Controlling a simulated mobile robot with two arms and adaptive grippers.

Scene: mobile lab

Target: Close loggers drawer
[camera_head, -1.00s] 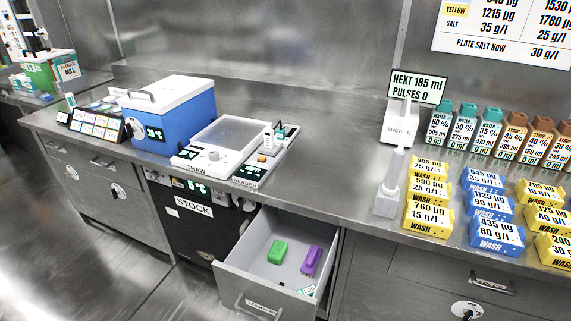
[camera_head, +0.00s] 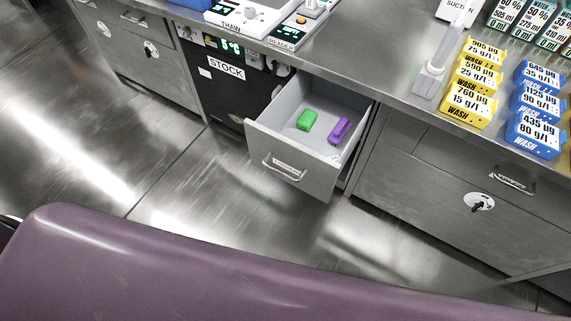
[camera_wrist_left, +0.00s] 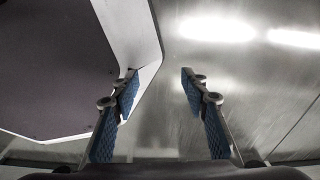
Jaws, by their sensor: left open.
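The loggers drawer (camera_head: 285,165) is pulled open in the head view, right of the black STOCK unit. Its handle (camera_head: 283,168) is on the front panel. Inside lie a green logger (camera_head: 307,120) and a purple logger (camera_head: 340,130), apart from each other. My left gripper (camera_wrist_left: 158,85) shows in the left wrist view with its two blue-padded fingers apart and nothing between them. It is not in the head view, and the drawer is not clearly seen in the wrist view. My right gripper is not in view.
The counter (camera_head: 385,80) above carries yellow and blue wash boxes (camera_head: 470,95), a suction stand (camera_head: 437,70) and bottles. A closed drawer with a handle (camera_head: 512,182) is to the right. Metal floor (camera_head: 200,190) lies free before the open drawer.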

